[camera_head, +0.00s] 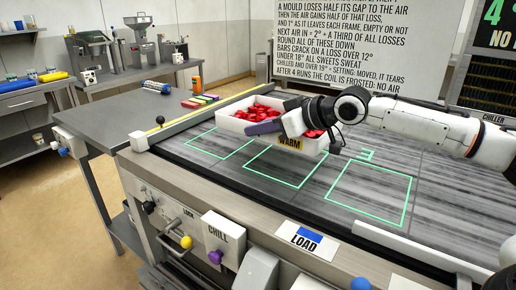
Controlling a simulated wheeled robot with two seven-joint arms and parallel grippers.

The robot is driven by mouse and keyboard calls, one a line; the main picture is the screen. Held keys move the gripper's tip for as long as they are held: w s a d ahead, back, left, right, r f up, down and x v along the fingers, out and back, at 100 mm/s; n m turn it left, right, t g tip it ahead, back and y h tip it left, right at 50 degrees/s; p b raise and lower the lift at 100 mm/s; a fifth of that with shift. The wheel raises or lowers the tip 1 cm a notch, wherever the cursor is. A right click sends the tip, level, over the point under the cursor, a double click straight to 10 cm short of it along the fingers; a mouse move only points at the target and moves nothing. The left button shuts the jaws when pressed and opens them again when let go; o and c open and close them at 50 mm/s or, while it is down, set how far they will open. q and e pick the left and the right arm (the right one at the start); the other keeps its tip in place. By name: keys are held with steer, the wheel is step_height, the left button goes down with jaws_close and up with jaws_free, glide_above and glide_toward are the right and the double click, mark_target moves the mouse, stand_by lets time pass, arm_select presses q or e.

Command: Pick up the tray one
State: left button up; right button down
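A white tray (234,123) filled with red pieces stands on the dark belt, toward the back, behind the first two green outlined squares. A yellow label reading WARM (289,142) is on its front side. My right arm comes in from the right, and my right gripper (268,127) is at the tray's front side, overlapping its rim and some red pieces. A purple finger part shows there. I cannot tell whether the fingers are apart or closed on the rim. My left gripper is not in view.
Green outlined squares (368,195) mark the belt; the one by the number 3 is empty. A white rail (420,252) runs along the front right. The front panel has a CHILL box (220,238) and a LOAD label (307,239). A grey side table (160,108) stands behind left.

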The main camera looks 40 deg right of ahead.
step_height(320, 180, up, 18)
steer(key=p, duration=0.3)
steer(key=shift+r, duration=0.25)
steer(key=shift+r, duration=0.15)
stand_by(1.6)
steer(key=shift+r+p, duration=0.9)
steer(key=shift+p, duration=0.15)
